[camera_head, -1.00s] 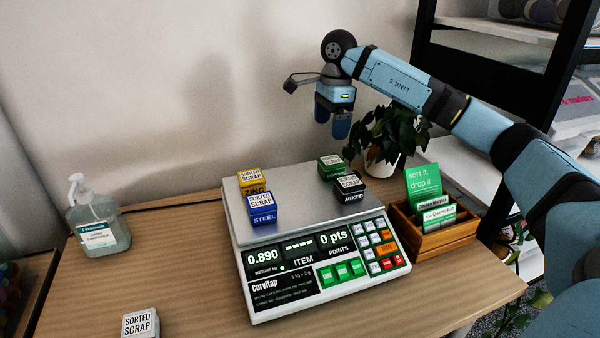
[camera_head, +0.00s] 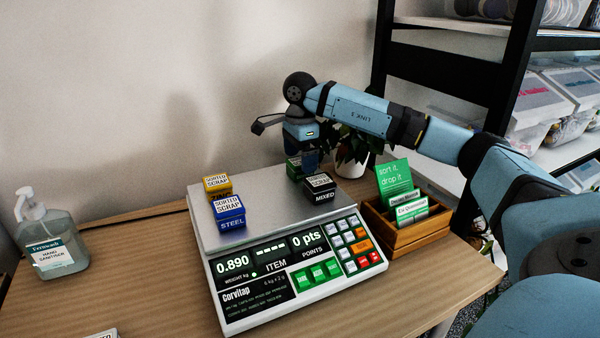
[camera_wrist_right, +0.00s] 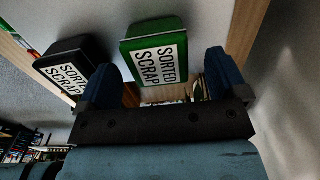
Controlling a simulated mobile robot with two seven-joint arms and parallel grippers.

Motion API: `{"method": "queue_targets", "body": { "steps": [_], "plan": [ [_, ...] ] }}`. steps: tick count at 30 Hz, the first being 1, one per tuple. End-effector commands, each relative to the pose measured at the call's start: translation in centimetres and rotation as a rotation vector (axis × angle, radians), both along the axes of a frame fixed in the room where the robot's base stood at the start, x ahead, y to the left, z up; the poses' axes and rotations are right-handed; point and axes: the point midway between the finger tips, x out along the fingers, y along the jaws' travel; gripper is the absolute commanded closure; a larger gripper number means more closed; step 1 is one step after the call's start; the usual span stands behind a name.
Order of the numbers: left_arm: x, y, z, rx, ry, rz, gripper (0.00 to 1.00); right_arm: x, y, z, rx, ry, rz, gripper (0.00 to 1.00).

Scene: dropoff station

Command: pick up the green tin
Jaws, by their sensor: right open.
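The green tin (camera_head: 294,169) sits at the back right of the scale's silver plate (camera_head: 262,222), partly hidden behind my right gripper in the head view. My right gripper (camera_head: 303,164) points down over it. In the right wrist view the green tin (camera_wrist_right: 155,58) shows its "SORTED SCRAP" label between the two open blue fingers of the gripper (camera_wrist_right: 168,80). It lies mostly beyond the fingertips, and I cannot tell whether they touch it. My left gripper is not in view.
A black tin (camera_head: 320,188) stands close beside the green one, near a finger. Yellow (camera_head: 218,185) and blue (camera_head: 229,212) tins sit on the plate's left. A plant pot (camera_head: 351,168) stands behind right, a wooden card box (camera_head: 408,236) at right, a sanitiser bottle (camera_head: 51,243) at left.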

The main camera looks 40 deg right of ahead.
Motion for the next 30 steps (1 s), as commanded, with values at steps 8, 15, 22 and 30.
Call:
{"method": "queue_targets", "body": {
  "steps": [8,15,22,30],
  "plan": [
    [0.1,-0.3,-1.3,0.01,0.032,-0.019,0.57,-0.2,0.2,-3.3,0.0,0.0,-0.001,0.08],
    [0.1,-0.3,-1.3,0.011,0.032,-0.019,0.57,-0.2,0.2,-3.2,0.0,0.0,0.0,0.27],
    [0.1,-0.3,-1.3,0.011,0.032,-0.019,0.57,-0.2,0.2,-3.2,0.0,0.0,-0.001,0.65],
    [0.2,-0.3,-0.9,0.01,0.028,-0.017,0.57,-0.1,0.2,-2.4,0.001,-0.001,-0.001,0.65]
  ]
}}
